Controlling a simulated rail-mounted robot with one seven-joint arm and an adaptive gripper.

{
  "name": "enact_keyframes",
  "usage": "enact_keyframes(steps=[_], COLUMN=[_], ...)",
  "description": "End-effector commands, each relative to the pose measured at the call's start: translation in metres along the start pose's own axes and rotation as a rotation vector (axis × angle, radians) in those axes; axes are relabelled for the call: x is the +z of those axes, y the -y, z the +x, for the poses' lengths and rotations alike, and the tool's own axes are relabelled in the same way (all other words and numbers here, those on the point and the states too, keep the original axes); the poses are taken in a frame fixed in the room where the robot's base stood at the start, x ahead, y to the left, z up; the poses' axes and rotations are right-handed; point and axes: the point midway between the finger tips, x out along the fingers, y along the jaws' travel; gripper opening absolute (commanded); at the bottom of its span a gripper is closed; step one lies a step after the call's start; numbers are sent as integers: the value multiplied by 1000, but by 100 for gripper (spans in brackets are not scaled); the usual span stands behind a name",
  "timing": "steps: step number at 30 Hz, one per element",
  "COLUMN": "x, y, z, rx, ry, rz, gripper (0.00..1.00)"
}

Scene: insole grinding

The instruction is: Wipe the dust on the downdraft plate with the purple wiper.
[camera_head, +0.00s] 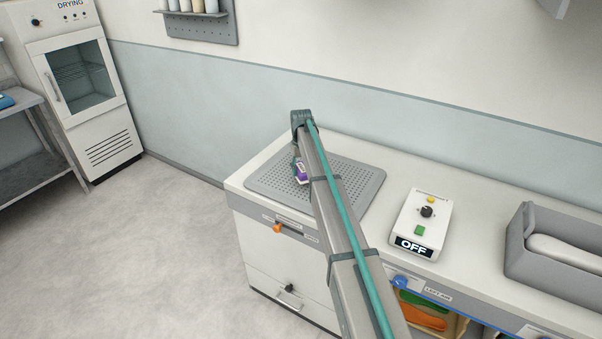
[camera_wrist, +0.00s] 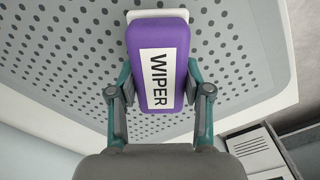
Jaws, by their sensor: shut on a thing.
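The purple wiper (camera_wrist: 158,65) has a white label reading "WIPER" and a pale pad edge at its far end. My gripper (camera_wrist: 160,88) is shut on it, one teal finger on each side. In the wrist view the wiper is over the perforated grey downdraft plate (camera_wrist: 60,50); I cannot tell whether its pad touches the plate. In the head view the wiper (camera_head: 301,173) shows at the left part of the downdraft plate (camera_head: 357,178), partly hidden by my arm, which also covers the middle of the plate. No dust can be made out on the visible plate.
The plate lies on a white bench (camera_head: 440,185). Right of it stands a control box (camera_head: 420,222) reading "OFF", then a grey bin (camera_head: 560,250) with a white object. Drawers and an orange knob (camera_head: 278,228) are on the front. A drying cabinet (camera_head: 85,90) stands far left.

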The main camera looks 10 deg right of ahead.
Motion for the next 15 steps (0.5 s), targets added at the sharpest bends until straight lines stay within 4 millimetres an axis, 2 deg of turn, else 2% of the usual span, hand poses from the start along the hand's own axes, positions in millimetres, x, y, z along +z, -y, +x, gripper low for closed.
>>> enact_keyframes(steps=[3, 15], x=[0, 0], y=[0, 0], z=[-14, -47], rx=[0, 0], ry=[-1, -1], rz=[0, 0], gripper=[16, 16])
